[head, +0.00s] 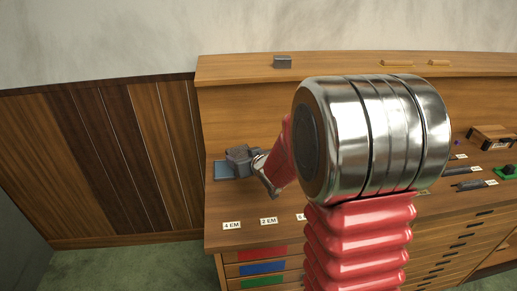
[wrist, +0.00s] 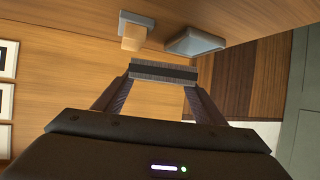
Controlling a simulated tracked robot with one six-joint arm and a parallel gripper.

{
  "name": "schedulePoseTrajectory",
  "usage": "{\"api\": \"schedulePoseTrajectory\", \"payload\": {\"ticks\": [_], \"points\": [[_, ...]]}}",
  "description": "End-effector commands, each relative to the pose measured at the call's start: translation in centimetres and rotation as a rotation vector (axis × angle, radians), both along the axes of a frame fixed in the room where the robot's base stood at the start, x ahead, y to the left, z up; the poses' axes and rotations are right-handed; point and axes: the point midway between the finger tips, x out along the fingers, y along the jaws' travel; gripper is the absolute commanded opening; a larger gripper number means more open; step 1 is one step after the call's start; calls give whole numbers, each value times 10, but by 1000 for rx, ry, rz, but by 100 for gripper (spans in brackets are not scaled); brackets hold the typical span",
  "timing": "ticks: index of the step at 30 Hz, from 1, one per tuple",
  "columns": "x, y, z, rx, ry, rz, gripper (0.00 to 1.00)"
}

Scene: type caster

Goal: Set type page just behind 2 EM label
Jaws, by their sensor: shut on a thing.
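The type page is a grey slab with a dark band (wrist: 163,73), held across the tips of my gripper (wrist: 161,82) in the wrist view. My gripper is shut on it. In the head view my gripper (head: 238,157) is over the left end of the bench, and I cannot pick the page out from it there. The 2 EM label (head: 268,221) is a white card near the bench's front edge. My gripper is farther back and to its left.
The 4 EM label (head: 232,225) lies left of the 2 EM label; another label (head: 300,216) is partly hidden by my arm. A blue-grey tray (head: 221,170) is by my gripper. A grey block (head: 282,62) sits on the back ledge. Bench top behind the labels looks clear.

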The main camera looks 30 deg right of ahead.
Motion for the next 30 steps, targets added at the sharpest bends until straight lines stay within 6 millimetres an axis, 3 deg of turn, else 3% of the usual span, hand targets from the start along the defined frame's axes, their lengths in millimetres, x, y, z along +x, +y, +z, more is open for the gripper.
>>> {"api": "schedulePoseTrajectory", "payload": {"ticks": [3,10,30], "points": [[-3,23,-4,0,-6,10,2],[-11,51,-12,0,-8,18,2],[-13,55,-14,0,-9,18,2]]}}
